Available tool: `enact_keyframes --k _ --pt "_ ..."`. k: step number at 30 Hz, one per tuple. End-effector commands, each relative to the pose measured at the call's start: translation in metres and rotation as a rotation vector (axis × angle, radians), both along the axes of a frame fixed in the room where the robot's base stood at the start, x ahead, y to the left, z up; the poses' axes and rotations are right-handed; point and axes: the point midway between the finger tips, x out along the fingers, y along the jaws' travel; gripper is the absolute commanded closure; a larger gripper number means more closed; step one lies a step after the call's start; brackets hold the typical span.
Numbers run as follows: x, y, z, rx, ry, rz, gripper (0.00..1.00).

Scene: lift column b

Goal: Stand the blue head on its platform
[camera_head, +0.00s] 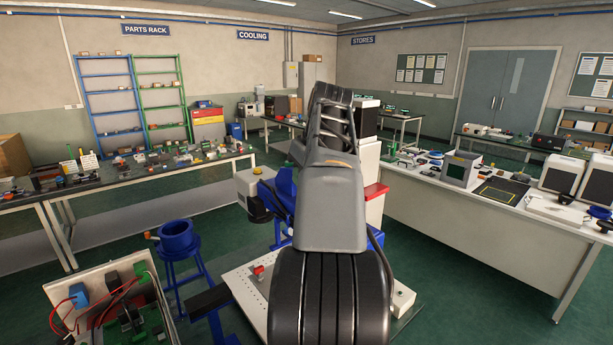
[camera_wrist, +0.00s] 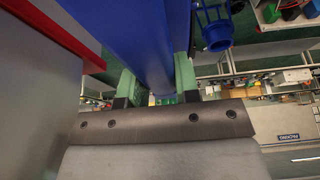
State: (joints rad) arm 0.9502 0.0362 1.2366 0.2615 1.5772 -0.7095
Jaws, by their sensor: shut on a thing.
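My gripper (camera_wrist: 155,88) shows in the wrist view with its two green fingers on either side of a large smooth blue body, the blue head (camera_wrist: 135,35), and is shut on it. The head runs up out of the top of that view, so its far end is hidden. In the head camera view, blue parts (camera_head: 284,196) show just left of my grey arm; I cannot tell how much of them is the held head. My arm hides the gripper there. I cannot make out the platform for certain.
A white bench plate (camera_head: 240,287) with a red button lies below my arm. A blue round-topped stand (camera_head: 176,240) is at left. A white column with a red ledge (camera_head: 375,190) stands close right. Cluttered benches are on both sides; green floor shows between.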

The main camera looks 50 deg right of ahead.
Motion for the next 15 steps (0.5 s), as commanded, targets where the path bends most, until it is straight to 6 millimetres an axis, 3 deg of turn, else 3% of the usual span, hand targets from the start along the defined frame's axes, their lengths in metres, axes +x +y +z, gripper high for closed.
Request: enact_keyframes --k 15 --pt "0.0 0.001 -0.008 -0.009 -0.008 0.0 1.0"
